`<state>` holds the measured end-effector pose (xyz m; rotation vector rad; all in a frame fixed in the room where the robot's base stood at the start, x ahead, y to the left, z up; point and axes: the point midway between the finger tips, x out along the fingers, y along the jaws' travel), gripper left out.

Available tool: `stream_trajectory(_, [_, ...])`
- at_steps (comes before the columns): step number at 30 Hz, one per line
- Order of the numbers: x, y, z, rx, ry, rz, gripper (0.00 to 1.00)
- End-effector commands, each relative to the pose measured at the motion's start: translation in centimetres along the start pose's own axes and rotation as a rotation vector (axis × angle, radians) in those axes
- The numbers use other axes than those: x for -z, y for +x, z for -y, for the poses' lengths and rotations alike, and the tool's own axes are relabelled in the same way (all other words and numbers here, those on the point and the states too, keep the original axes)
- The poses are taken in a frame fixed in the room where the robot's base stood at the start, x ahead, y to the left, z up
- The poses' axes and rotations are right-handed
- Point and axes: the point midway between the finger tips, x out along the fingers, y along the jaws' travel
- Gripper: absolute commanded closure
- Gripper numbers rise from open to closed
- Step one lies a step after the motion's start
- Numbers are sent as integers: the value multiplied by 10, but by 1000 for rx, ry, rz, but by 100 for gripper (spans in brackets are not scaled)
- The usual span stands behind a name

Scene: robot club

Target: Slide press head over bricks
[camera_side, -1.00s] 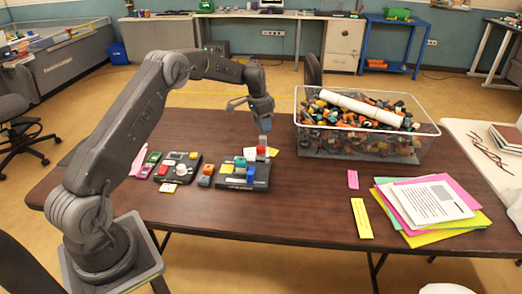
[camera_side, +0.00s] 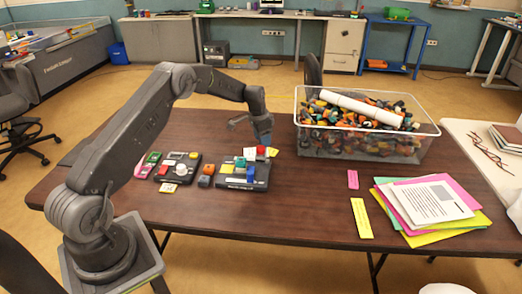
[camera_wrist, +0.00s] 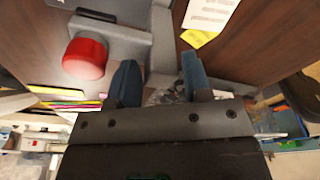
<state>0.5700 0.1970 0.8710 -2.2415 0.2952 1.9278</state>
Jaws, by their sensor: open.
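My gripper (camera_side: 265,140) is low over the far right end of a dark press station (camera_side: 243,183) in the side view. In the wrist view its two blue fingers (camera_wrist: 158,66) are apart, with part of a grey fixture (camera_wrist: 161,42), probably the press head, in the gap between them. I cannot tell whether the fingers touch it. A red round knob (camera_wrist: 86,58) sits left of the fingers, and a small red part (camera_side: 261,150) shows beside the fingertips in the side view. Blue bricks (camera_side: 250,173) and a yellow one (camera_side: 227,169) sit on the station.
A second dark station (camera_side: 178,170) with a white knob stands to the left. A clear bin (camera_side: 365,150) full of parts stands close on the right. Colored papers (camera_side: 430,207) lie farther right, and yellow (camera_side: 361,218) and pink notes lie on bare table.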

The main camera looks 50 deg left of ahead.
Motion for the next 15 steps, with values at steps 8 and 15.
stream_trajectory(8, [0,0,0,0,0,0,78])
stream_trajectory(15, [-5,-1,4,0,-1,0,79])
